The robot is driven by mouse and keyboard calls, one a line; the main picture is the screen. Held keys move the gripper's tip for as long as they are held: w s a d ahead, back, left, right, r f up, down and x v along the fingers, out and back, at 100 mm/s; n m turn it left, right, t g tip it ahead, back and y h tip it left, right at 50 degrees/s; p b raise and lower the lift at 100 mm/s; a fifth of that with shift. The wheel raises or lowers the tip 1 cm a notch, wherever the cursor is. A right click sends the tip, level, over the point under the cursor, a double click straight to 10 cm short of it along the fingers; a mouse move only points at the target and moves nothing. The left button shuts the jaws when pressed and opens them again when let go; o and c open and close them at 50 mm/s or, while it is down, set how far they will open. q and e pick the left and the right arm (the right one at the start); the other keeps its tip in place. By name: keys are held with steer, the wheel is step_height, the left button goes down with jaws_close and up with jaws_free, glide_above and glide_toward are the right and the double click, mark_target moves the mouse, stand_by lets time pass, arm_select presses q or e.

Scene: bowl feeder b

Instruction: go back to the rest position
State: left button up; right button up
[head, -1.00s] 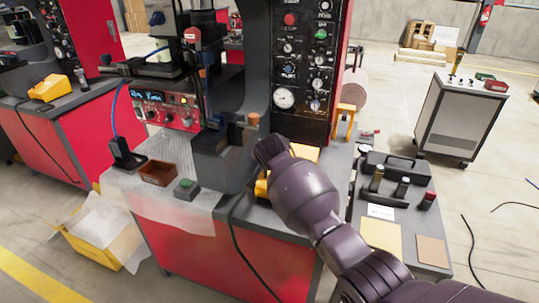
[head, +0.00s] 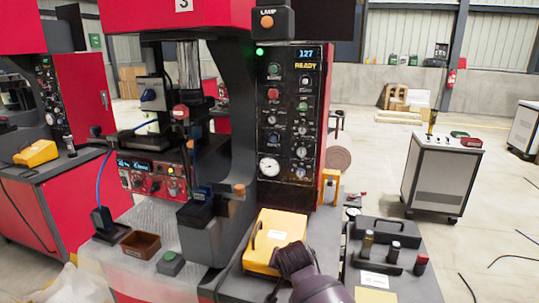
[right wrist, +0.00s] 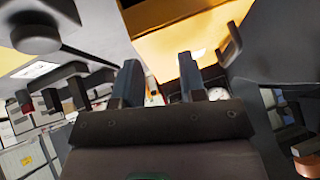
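My right arm (head: 312,284) enters the head view at the bottom, just in front of the yellow case (head: 276,238) on the press table. My right gripper's fingers do not show clearly there. In the right wrist view my right gripper (right wrist: 158,62) has its two dark fingers apart, with nothing held between them. A yellow-orange surface is beyond the fingertips. My left gripper is in neither view.
The red press has a black control panel (head: 290,125) reading READY. A grey cabinet (head: 441,175) stands beyond on open floor.

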steer(key=s+d+f+g, duration=0.1)
steer(key=s+d+f, duration=0.5)
steer(key=s+d, duration=0.4)
steer(key=s+d+r+n+g+h, duration=0.1)
steer(key=s+d, duration=0.4)
steer(key=s, duration=0.6)
steer(key=s+d+r+n+g, duration=0.1)
steer(key=s+d, duration=0.3)
steer(key=s, duration=0.7)
steer(key=s+d+r+n+g+h, duration=0.15)
steer(key=s+d, duration=0.35)
steer(key=s, duration=0.6)
steer(key=w+f+t+y, duration=0.1)
steer(key=w+f+t, duration=0.7)
steer(key=f, duration=0.2)
steer(key=shift+a+f+n, duration=0.2)
steer(key=shift+a+n, duration=0.1)
steer(key=shift+n, duration=0.15)
steer(key=shift+y, duration=0.25)
